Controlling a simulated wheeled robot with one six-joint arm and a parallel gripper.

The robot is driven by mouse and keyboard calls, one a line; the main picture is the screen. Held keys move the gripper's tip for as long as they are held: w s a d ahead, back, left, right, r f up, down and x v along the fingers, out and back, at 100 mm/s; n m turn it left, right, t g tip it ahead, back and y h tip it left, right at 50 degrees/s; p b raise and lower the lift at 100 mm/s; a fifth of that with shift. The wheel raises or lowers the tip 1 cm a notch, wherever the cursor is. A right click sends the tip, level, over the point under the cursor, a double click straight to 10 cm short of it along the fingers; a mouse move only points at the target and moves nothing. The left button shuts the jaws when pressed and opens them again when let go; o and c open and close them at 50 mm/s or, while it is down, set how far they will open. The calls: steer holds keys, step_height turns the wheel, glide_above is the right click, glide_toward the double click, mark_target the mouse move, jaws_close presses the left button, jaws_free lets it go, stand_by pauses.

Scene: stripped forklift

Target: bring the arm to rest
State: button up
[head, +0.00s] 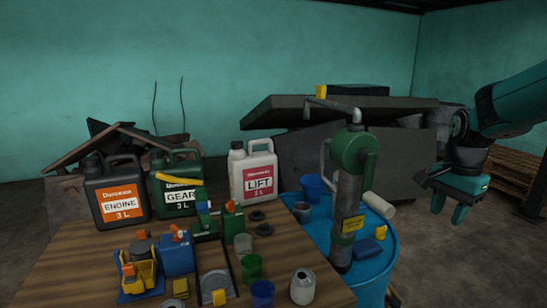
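My arm (508,105) reaches in from the right edge in the head view. My gripper (449,208) hangs at its end, pointing down, to the right of the blue drum (382,262). Its two teal fingertips show a gap between them, and I see nothing held there. The gripper appears apart from the drum and the table, over the floor area.
A wooden table (60,270) holds an orange-label ENGINE can (118,208), a GEAR can (180,195), a LIFT can (253,184), cups and small parts. A green hand pump (350,165) stands on the drum. Dark panels lie behind; a pallet (515,165) is at right.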

steer(key=s+a+f+n+y+b, duration=0.2)
steer(key=s+a+f+n+b, duration=0.1)
steer(key=s+a+n, duration=0.6)
steer(key=s+a+f+n+y+b, duration=0.2)
steer(key=s+a+n+b, duration=0.4)
steer(key=s, duration=1.2)
steer(key=a+f+n, duration=0.1)
steer(key=a+n, duration=0.3)
steer(key=a, duration=0.2)
steer(key=shift+a+n, duration=0.3)
steer(key=shift+a, duration=0.1)
steer(key=shift+s, duration=0.1)
